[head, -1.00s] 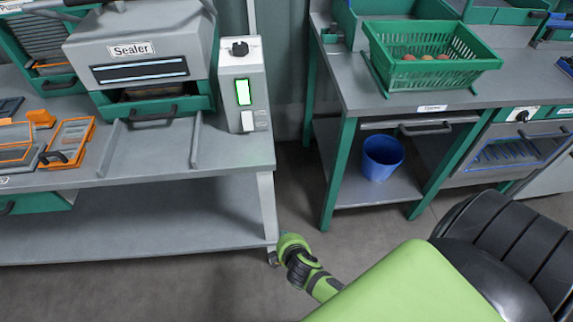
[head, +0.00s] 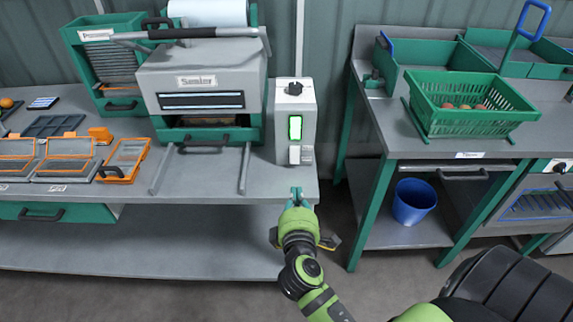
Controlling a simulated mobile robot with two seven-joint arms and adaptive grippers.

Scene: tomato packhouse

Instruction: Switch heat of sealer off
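The sealer (head: 203,75) is a grey machine with a label and a dark front slot, on the bench at the left of the head view. Its control box (head: 307,110) stands at its right side. The box has a black knob (head: 295,88) on top, a lit green display (head: 295,128) and a pale switch (head: 295,155) low on its front. My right gripper (head: 297,192) is below the switch in the picture, at the bench's front edge, apart from the box. Its fingers are too small to judge. My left gripper is out of view.
Two guide rails (head: 244,169) stick out in front of the sealer. A raised lever bar (head: 215,33) crosses above it. A second table (head: 460,147) at the right holds a green basket (head: 470,122); a blue bin (head: 413,201) sits on its lower shelf. A floor gap separates the benches.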

